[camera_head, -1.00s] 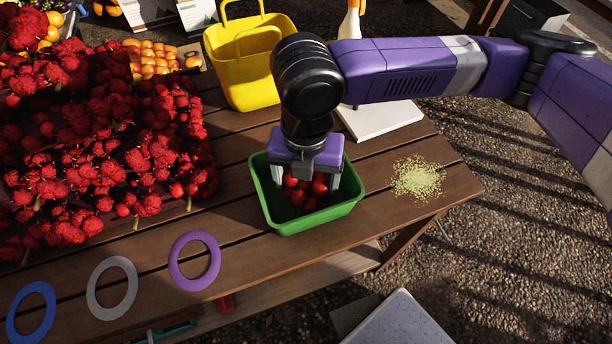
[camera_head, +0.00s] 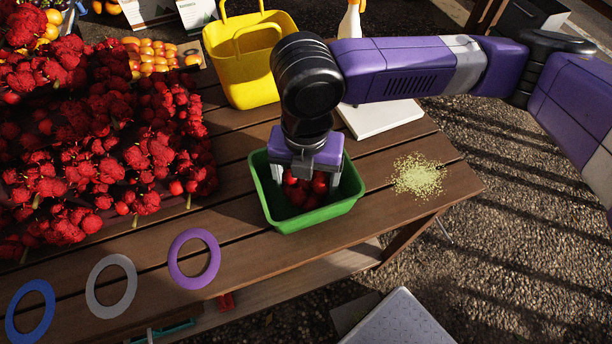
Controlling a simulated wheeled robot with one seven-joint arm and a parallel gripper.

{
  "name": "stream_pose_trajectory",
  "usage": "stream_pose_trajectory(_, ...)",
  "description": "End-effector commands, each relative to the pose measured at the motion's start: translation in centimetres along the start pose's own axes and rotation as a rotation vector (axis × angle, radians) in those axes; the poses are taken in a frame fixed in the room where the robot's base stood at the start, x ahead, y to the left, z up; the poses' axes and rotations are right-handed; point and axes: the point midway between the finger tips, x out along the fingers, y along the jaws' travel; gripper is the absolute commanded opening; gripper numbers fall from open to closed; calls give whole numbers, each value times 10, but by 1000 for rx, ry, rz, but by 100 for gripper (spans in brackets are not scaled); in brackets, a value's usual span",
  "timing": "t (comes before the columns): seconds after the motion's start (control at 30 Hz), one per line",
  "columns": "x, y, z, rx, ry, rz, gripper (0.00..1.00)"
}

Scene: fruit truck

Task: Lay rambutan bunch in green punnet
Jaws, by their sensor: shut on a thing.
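The green punnet (camera_head: 318,217) stands upright on the wooden table, near its front right part. My gripper (camera_head: 305,182) points down inside the punnet's walls, toward its back half. It is shut on a red rambutan bunch (camera_head: 302,194), which hangs between the fingers, low in the punnet. I cannot tell whether the bunch touches the punnet's floor. The gripper body hides part of the bunch and the punnet's back rim.
Many rambutan bunches (camera_head: 95,150) are heaped at the left. A yellow basket (camera_head: 246,75) and a white board (camera_head: 385,118) stand behind the punnet. Blue, grey and purple rings (camera_head: 194,258) lie at the front left. Pale green grains (camera_head: 418,177) are scattered to the right.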

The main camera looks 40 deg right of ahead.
Motion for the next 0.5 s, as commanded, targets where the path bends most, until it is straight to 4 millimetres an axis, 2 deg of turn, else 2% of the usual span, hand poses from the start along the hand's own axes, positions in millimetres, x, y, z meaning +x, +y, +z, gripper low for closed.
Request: stream_pose_trajectory(0.5,6,0,0,0,0,0,56)
